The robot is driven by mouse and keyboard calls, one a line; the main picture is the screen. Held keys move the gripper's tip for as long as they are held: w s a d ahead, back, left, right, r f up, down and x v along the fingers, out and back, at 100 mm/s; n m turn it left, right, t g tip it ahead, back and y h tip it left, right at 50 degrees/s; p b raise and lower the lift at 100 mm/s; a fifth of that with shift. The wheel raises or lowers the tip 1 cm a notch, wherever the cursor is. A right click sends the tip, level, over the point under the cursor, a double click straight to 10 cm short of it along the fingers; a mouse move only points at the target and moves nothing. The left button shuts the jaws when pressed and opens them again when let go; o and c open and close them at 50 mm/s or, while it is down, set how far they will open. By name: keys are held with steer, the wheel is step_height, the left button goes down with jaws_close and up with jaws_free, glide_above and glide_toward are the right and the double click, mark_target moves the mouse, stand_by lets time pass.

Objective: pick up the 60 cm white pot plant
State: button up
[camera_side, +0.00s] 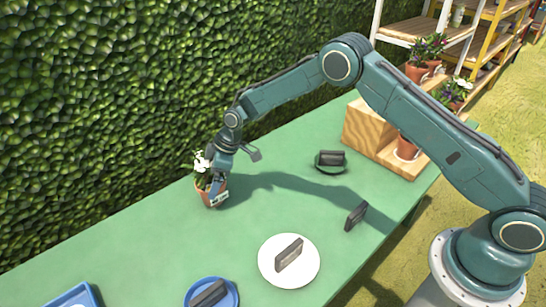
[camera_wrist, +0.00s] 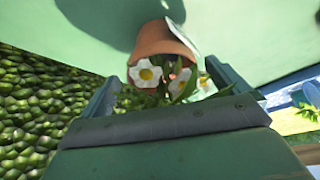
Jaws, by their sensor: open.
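The white-flowered plant stands in a terracotta pot (camera_side: 208,196) on the green table near the hedge. Its white blooms (camera_side: 201,162) show on the left side of my gripper (camera_side: 218,184). A small pale label seems to be on the pot's front. In the wrist view the terracotta pot (camera_wrist: 160,38) and white flowers (camera_wrist: 145,73) lie between the two fingers of my gripper (camera_wrist: 166,80). The fingers are apart, one on each side of the plant. Part of the pot is hidden behind the flowers, and I cannot tell whether either finger touches it.
A white plate (camera_side: 268,272), a blue plate (camera_side: 231,298) and a green plate (camera_side: 331,171) each hold a dark block. Another dark block (camera_side: 356,216) stands on the table. A wooden box (camera_side: 366,134) with a pot stands at the right end. A blue tray (camera_side: 88,295) is front left.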

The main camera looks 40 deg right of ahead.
mark_target(209, 187)
steer(key=shift+x, duration=2.6)
steer(key=shift+a, duration=0.1)
steer(key=shift+r, duration=0.15)
steer(key=c, duration=1.3)
steer(key=shift+r, duration=0.1)
step_height(209, 187, up, 20)
steer(key=shift+f, duration=0.1)
